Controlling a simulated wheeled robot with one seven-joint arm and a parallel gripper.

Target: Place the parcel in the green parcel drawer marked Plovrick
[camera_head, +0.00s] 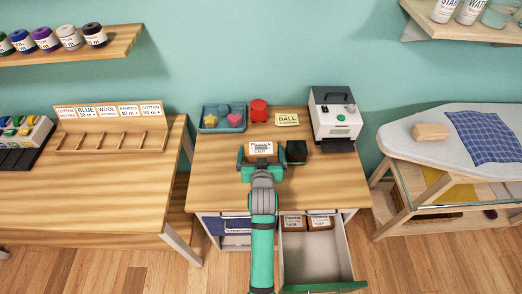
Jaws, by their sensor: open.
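A brown parcel (258,158) with a white printed label sits on the middle table; the label's small text is hard to read. My gripper (260,157) is open at the parcel, with one finger at each side of it. I cannot tell whether the fingers touch it. A drawer with a green front (322,287) is pulled out at the table's lower right. Two small labelled brown boxes (293,222) sit at its back, and its front floor is bare. No marking on the green front is readable from here.
A dark box (296,152) stands close to the parcel's right. Behind are a teal tray (222,119), a red object (259,110), a BALL card (288,119) and a white machine (336,116). A blue drawer (214,226) is at left. An ironing board (455,125) stands right.

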